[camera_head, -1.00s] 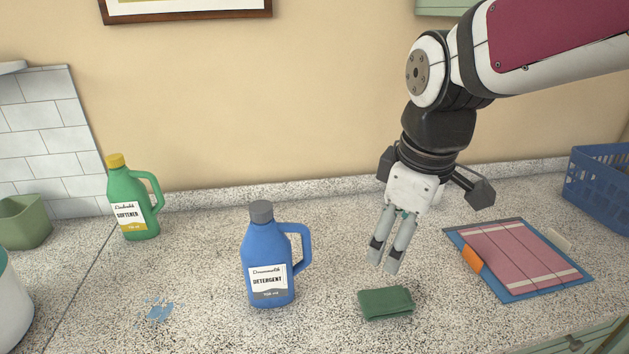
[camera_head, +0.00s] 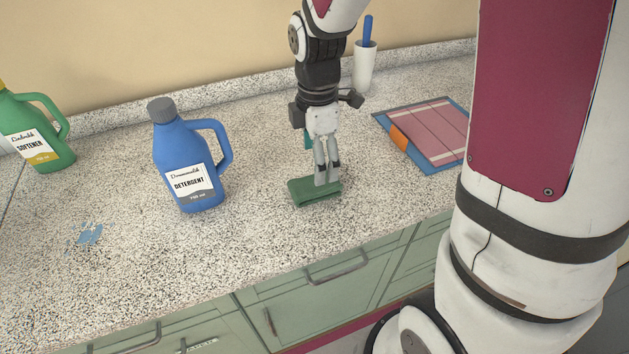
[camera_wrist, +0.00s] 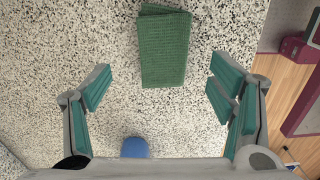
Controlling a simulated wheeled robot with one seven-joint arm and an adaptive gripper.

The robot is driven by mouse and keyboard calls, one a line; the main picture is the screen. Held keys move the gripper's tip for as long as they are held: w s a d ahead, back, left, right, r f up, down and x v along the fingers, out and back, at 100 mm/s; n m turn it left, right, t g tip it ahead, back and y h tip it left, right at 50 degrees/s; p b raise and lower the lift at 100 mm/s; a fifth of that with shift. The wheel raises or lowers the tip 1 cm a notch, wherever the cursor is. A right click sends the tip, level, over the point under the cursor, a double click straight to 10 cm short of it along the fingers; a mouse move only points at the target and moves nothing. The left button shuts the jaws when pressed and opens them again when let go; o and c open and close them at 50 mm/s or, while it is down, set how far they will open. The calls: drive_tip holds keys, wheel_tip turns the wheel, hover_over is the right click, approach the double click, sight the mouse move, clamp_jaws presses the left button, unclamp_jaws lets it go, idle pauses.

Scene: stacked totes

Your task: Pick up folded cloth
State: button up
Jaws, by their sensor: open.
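The folded cloth (camera_head: 303,192) is dark green and lies flat on the speckled counter, right of the blue detergent bottle. My gripper (camera_head: 328,183) points down just above or behind it in the head view, and its fingers hide part of the cloth. In the wrist view the cloth (camera_wrist: 163,48) lies at the top centre, beyond the fingertips. My gripper (camera_wrist: 160,82) is open there, its teal-padded fingers wide apart with nothing between them but bare counter and the near end of the cloth. Whether a finger touches the cloth cannot be told.
The blue detergent bottle (camera_head: 188,150) stands left of the cloth, the green softener bottle (camera_head: 38,135) farther left. A pink cloth on a blue board (camera_head: 430,135) and a white holder (camera_head: 364,70) are at right.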

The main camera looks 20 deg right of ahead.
drive_tip(key=shift+s+a+f, duration=0.1)
drive_tip(key=shift+f, duration=1.55)
drive_tip(key=shift+s+f, duration=0.1)
drive_tip(key=shift+f, duration=1.5)
drive_tip(key=c, duration=1.1)
